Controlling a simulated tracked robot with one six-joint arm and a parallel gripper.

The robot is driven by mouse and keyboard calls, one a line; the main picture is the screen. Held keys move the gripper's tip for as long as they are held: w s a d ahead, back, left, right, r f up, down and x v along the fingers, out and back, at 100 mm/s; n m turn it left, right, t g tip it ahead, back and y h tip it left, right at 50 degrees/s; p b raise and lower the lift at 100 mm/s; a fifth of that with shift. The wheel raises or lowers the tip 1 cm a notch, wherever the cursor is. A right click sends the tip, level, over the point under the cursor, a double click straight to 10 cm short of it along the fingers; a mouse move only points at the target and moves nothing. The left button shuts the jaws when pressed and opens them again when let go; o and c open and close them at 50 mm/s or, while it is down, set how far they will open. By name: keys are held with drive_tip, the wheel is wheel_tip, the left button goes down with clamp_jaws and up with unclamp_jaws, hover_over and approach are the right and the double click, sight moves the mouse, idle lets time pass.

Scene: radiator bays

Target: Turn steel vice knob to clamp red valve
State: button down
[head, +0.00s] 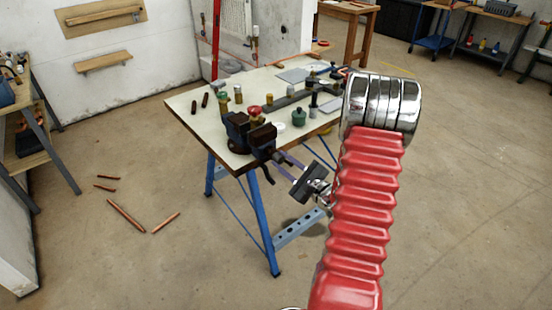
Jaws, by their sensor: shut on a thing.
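The dark vice (237,128) is fixed at the near corner of the workbench. The red valve (254,111) sits upright at the vice's jaws, with its red top showing. I cannot tell whether the jaws touch it. My gripper (279,158) reaches in from the lower right to the front of the vice. Its two fingers are shut on the steel vice knob, which is mostly hidden between the fingertips. A dark curved handle (266,174) hangs just below. My red ribbed arm covers the right of the view.
The pale workbench top (195,118) stands on blue legs and carries several small fittings, including a green pot (299,117). Copper pipes (126,215) lie on the floor at left. The floor in front of the bench is clear.

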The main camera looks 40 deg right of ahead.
drive_tip(key=shift+s+f+m, duration=0.1)
drive_tip(key=shift+f+m, duration=0.05)
drive_tip(key=shift+m, duration=1.25)
drive_tip(key=c, duration=1.6)
unclamp_jaws()
drive_tip(key=shift+c, duration=0.2)
drive_tip(key=shift+n, duration=0.3)
